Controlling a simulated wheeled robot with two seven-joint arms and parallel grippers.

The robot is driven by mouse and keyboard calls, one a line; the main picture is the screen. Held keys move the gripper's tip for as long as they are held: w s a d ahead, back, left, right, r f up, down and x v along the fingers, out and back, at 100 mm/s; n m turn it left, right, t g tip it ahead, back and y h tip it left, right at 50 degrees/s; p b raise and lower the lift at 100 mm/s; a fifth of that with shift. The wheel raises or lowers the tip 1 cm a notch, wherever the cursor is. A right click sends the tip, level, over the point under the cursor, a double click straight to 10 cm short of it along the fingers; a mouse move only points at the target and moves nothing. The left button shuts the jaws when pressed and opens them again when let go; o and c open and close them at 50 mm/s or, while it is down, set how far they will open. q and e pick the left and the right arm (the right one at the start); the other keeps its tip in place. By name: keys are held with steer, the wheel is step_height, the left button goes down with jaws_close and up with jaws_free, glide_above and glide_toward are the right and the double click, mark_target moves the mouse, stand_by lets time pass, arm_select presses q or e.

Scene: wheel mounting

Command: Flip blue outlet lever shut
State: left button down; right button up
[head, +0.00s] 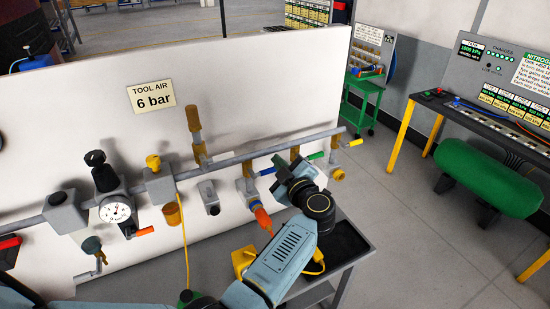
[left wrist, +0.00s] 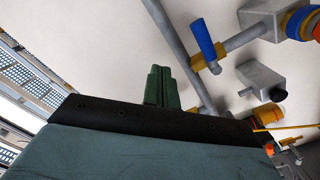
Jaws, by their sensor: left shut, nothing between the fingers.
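The blue lever (head: 266,171) sits on an outlet of the grey pipe (head: 230,160) along the white panel. It lies roughly along the pipe, crosswise to its outlet. In the left wrist view the blue lever (left wrist: 203,40) stands right of my fingers, with a gap between. My left gripper (head: 283,162) is just right of the lever in the head view, its fingertips mostly hidden by the wrist. In the left wrist view its green fingers (left wrist: 158,86) are together, with nothing between them. My right gripper is not in view.
An orange coupling (head: 263,218) hangs below the blue-levered outlet. A green lever (head: 316,155) is close right of my wrist. A gauge (head: 115,211) and regulators line the pipe to the left. A dark-topped cart (head: 350,241) stands below my forearm.

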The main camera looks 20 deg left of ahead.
arm_select(q)
steer(key=v, duration=0.8)
steer(key=shift+d, duration=0.4)
steer(key=shift+s+f, duration=0.1)
steer(key=shift+f, duration=0.05)
